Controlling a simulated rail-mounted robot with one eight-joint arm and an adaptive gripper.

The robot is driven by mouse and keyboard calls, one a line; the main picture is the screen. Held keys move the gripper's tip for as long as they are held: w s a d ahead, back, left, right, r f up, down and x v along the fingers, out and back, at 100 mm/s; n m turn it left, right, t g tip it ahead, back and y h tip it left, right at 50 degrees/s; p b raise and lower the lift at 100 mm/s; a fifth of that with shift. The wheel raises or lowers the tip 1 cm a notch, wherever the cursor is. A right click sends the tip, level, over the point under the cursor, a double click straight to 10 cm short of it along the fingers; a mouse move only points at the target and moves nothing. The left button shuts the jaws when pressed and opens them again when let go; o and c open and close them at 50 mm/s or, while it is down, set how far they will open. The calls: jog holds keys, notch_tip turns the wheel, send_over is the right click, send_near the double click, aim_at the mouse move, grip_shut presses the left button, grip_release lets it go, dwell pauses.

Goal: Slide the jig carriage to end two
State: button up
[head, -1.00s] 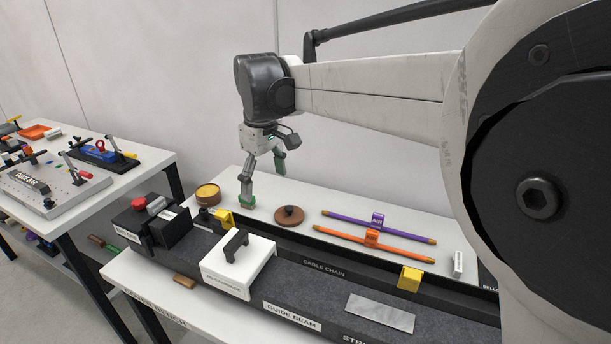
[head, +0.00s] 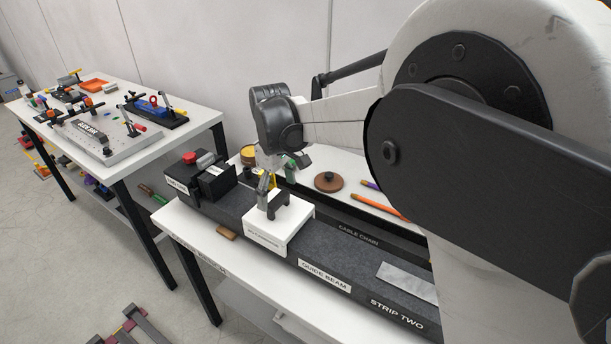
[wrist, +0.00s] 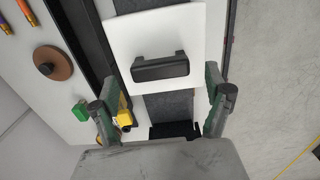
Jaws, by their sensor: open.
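The jig carriage (head: 291,226) is a white block with a black bar handle on top. It sits on the dark granite guide beam (head: 360,262), toward the end with the red knob. In the wrist view the carriage (wrist: 190,22) and its black handle (wrist: 160,67) lie ahead of the fingers. My gripper (head: 268,196) is over the carriage close to the handle, pointing down. In the wrist view my gripper (wrist: 165,95) is open, its green-tipped fingers apart with the handle between and beyond them. Whether a finger touches the handle I cannot tell.
A black end block with a red knob (head: 189,157) stands at the beam's left end. A cable chain trough (head: 355,228) runs behind the beam. A brown disc (head: 328,181) and an orange rod (head: 379,206) lie behind it. A metal plate (head: 408,281) lies on the beam.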

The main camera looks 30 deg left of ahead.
aim_at(279, 214)
jog(key=shift+f, duration=1.25)
jog(key=shift+c, duration=0.4)
